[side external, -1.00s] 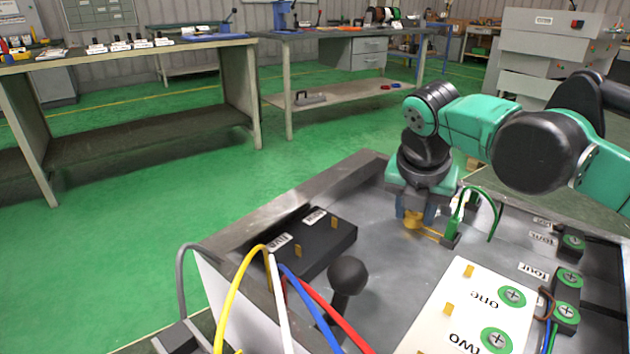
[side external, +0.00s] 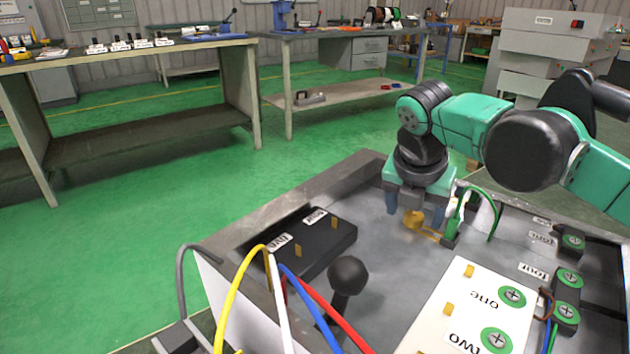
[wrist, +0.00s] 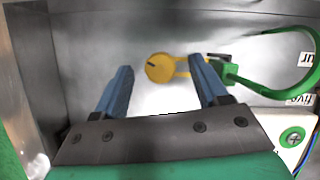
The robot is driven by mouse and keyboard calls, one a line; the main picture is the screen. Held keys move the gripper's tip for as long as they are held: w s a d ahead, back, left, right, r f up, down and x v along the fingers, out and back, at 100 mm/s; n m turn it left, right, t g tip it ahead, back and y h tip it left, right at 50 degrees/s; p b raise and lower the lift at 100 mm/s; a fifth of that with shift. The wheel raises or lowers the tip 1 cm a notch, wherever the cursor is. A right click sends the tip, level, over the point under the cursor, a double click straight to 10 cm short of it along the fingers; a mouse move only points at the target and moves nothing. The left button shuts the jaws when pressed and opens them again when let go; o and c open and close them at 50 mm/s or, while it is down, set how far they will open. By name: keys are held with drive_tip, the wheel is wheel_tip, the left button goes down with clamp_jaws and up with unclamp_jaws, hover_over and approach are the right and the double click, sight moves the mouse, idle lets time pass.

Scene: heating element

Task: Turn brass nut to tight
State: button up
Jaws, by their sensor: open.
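The brass nut (side external: 414,219) is a small yellow-gold round piece on the metal floor of the box, near its far corner. In the wrist view the nut (wrist: 160,67) is a disc with a dark slot, joined to a yellow strip on its right. My gripper (side external: 417,208) is above the nut, with one blue finger to each side. In the wrist view my gripper (wrist: 163,75) is open and the nut shows between and just beyond the fingertips, nearer the right one. Contact with the nut is not visible.
A green cable with a green clip (side external: 452,236) stands close right of the nut. A black block (side external: 312,250), a black ball-topped lever (side external: 347,275) and a white panel (side external: 470,315) share the box. The metal floor between the lever and nut is clear.

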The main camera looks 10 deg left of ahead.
drive_tip(key=n, duration=0.1)
drive_tip(key=n+y, duration=0.1)
drive_tip(key=n, duration=0.2)
drive_tip(key=shift+d+y, duration=0.25)
drive_tip(key=shift+y, duration=0.15)
drive_tip(key=v, duration=0.6)
drive_tip(key=shift+a, duration=0.1)
drive_tip(key=shift+a+r+y, duration=0.35)
drive_tip(key=shift+r+y, duration=0.1)
drive_tip(key=shift+y, duration=0.25)
drive_tip(key=w+d+r+m+t, duration=0.1)
drive_tip(key=w+d+r+m, duration=0.1)
drive_tip(key=d+m, duration=0.75)
drive_tip(key=s+d+f+m+h, duration=0.1)
drive_tip(key=s+d+m+h, duration=0.1)
drive_tip(key=d+m, duration=0.7)
drive_tip(key=s+d+f+m+t+h, duration=0.1)
drive_tip(key=s+d+m+h, duration=0.1)
drive_tip(key=s+d+m, duration=0.3)
drive_tip(key=d+m, duration=0.4)
drive_tip(key=d, duration=0.3)
drive_tip(key=shift+f+m, duration=0.3)
drive_tip(key=shift+m, duration=0.05)
